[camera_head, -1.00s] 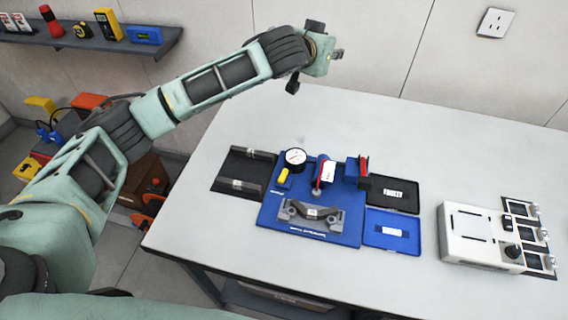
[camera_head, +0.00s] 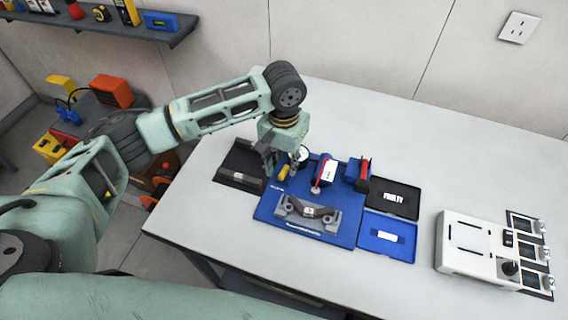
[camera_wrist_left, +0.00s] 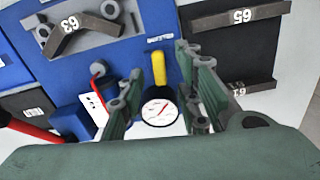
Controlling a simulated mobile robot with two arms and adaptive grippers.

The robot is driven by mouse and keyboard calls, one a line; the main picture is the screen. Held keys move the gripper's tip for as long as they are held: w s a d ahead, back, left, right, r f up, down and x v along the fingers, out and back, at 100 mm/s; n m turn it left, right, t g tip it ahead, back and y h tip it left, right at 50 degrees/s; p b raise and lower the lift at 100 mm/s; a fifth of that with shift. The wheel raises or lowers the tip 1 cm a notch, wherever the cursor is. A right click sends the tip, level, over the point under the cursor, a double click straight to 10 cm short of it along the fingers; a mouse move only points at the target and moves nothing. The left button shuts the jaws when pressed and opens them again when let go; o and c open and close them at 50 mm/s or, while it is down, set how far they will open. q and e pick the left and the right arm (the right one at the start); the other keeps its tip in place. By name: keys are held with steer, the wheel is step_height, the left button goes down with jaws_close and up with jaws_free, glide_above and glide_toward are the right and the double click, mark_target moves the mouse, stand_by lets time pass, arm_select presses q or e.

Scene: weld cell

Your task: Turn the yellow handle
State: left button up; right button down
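The yellow handle (camera_head: 284,172) is a small lever on the blue fixture board (camera_head: 264,211), beside a round dial gauge (camera_head: 303,156) that my gripper partly hides in the head view. In the left wrist view the handle (camera_wrist_left: 158,66) stands out from just beyond the white gauge face (camera_wrist_left: 159,112). My left gripper (camera_head: 280,160) points down over this corner of the board. In the left wrist view its green fingers (camera_wrist_left: 160,78) are spread apart, on either side of the handle and gauge, with nothing gripped. Contact cannot be told. My right gripper is not in view.
A grey bracket (camera_head: 307,211) sits at the board's front. Red-and-blue clamps (camera_head: 325,173) stand right of the gauge. A dark tray (camera_head: 238,166) lies left, black and blue trays (camera_head: 388,236) right, and a white control box (camera_head: 468,249) farther right. The table's back is clear.

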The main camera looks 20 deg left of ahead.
arm_select(q)
steer(key=shift+f, duration=1.05)
steer(key=shift+c, duration=0.3)
jaws_close()
